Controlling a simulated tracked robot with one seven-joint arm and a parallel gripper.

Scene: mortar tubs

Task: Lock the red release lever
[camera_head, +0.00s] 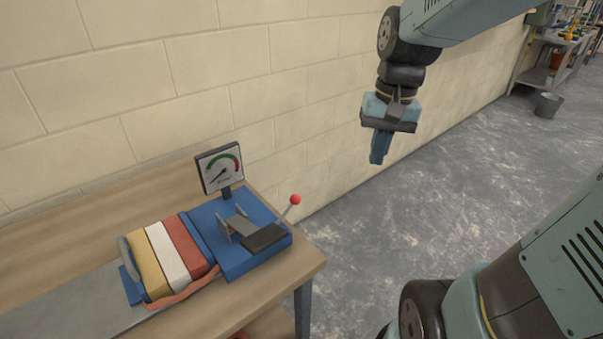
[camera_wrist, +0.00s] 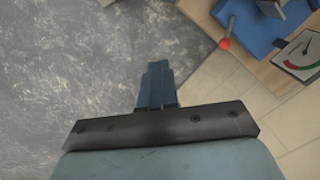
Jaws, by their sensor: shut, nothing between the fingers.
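The release lever (camera_head: 289,210) is a thin grey rod with a red ball knob (camera_head: 295,199). It rises at a tilt, up and to the right, from a dark block on a blue base plate (camera_head: 237,259) at the table's right end. The red knob also shows in the wrist view (camera_wrist: 225,44), near the top right. My gripper (camera_head: 378,159) is shut and empty, pointing down in the air to the right of and above the lever, apart from it. Its closed fingers also show in the wrist view (camera_wrist: 155,75).
A gauge (camera_head: 219,168) stands on a post behind the base plate. A block wall (camera_head: 180,75) runs behind.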

